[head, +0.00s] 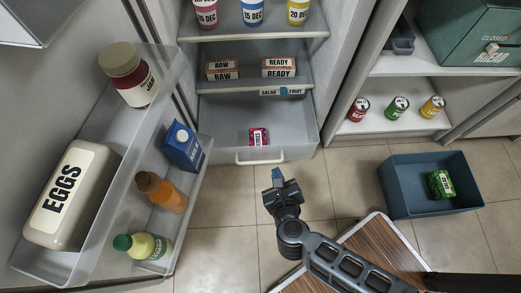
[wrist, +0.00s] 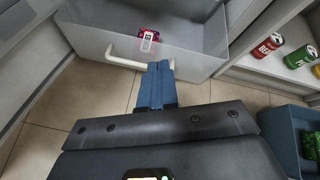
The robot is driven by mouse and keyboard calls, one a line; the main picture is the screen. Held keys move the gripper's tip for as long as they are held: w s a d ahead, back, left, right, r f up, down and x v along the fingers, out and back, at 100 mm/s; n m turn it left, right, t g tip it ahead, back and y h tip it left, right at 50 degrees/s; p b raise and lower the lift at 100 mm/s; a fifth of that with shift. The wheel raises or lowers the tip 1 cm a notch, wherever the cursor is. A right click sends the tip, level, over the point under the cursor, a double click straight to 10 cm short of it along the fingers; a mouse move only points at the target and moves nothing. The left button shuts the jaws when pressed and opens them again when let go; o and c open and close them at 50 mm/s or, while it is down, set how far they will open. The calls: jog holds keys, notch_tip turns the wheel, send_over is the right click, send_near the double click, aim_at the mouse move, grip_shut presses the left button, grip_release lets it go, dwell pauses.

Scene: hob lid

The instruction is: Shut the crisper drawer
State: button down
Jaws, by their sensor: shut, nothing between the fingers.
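The crisper drawer (head: 291,139) is at the bottom of the fridge in the head view and is pulled out. It has clear grey walls and a white bar handle (head: 259,160) on its front. A small red packet (head: 258,137) with a white label lies inside it. In the wrist view the drawer (wrist: 195,60) is ahead, with its handle (wrist: 112,58) close to my fingertips. My gripper (head: 277,176) is shut and empty, in front of the drawer and a little right of the handle. Whether the fingertips (wrist: 157,66) touch the drawer front cannot be told.
The open fridge door (head: 190,215) with eggs, jar, carton and bottles stands at the left. A blue bin (head: 405,199) with a green packet is on the floor at right. A wood-topped surface (head: 375,250) is under my arm. Tiled floor is clear before the drawer.

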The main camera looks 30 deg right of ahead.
jog(key=w+a+f+m+g, duration=0.3)
jog(key=f+m, duration=0.1)
jog(key=m, duration=0.1)
jog(key=b, duration=0.4)
send_near(260, 148)
notch_tip(260, 148, down, 4)
jog(key=w+d, duration=0.2)
jog(key=shift+w+y+b, duration=0.3)
jog(key=shift+b, duration=0.1)
jog(key=shift+w+d, duration=0.3)
jog(key=shift+w, duration=0.2)
jog(key=w+d+b, duration=0.2)
jog(key=w+d, duration=0.2)
jog(key=w, duration=0.4)
jog(key=w+d+b, duration=0.2)
jog(key=w+d, duration=0.3)
jog(key=w, duration=0.3)
jog(key=shift+w+d, duration=0.35)
